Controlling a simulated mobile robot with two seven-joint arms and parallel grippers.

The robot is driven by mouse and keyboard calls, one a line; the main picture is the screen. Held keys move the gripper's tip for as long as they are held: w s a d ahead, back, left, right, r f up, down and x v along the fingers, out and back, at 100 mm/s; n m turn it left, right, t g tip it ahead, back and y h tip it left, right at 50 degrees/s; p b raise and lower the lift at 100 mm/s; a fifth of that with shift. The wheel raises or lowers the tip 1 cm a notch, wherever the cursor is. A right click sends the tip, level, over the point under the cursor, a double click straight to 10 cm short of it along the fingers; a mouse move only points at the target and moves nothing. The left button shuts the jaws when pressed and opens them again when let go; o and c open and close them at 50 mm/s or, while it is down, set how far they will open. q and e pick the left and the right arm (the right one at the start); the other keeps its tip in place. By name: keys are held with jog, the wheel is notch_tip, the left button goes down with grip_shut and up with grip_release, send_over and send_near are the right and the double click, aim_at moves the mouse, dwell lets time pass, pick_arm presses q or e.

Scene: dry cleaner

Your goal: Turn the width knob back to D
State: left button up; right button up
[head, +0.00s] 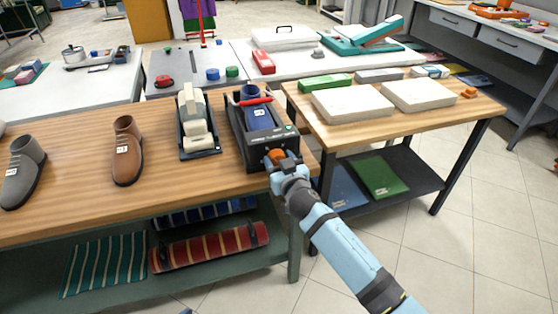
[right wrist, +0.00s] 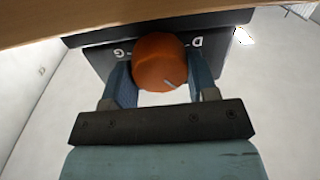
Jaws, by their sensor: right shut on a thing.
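The width knob (right wrist: 161,62) is a round orange knob on the front of a black machine. In the right wrist view it shows between my right gripper's fingers (right wrist: 161,82), which are shut on it from both sides. A light pointer mark sits at its lower right edge. The black plate (right wrist: 116,62) behind it carries the letters G and D, upside down in this view. In the head view the knob (head: 274,155) is at the front of the black shoe machine (head: 249,133), with my right gripper (head: 278,162) on it. My left gripper is not in view.
A blue shoe (head: 257,117) sits in the machine, with a red handle bar above it. Brown (head: 126,150) and grey (head: 22,172) shoes stand left on the wooden table. Another black stand (head: 197,125) is close by. A second table with white slabs (head: 352,106) is to the right.

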jog(key=n+p, duration=0.1)
jog(key=n, duration=0.1)
jog(key=shift+n, duration=0.3)
jog(key=n+p, duration=0.1)
jog(key=n, duration=0.2)
jog(key=shift+a+p, duration=0.15)
jog(key=shift+p, duration=0.15)
jog(key=n, duration=0.3)
jog(key=shift+h+p, duration=0.35)
jog(key=shift+h, duration=0.05)
jog(key=shift+n+p, duration=0.3)
jog(key=shift+n, duration=0.9)
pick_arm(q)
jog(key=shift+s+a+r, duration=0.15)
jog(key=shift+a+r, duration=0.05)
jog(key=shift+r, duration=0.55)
pick_arm(e)
jog(key=shift+a+f+n, duration=0.1)
jog(key=shift+n, duration=0.8)
jog(key=o, duration=0.9)
jog(key=shift+s, duration=0.1)
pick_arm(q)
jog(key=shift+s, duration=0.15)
pick_arm(e)
jog(key=shift+s+f, duration=0.1)
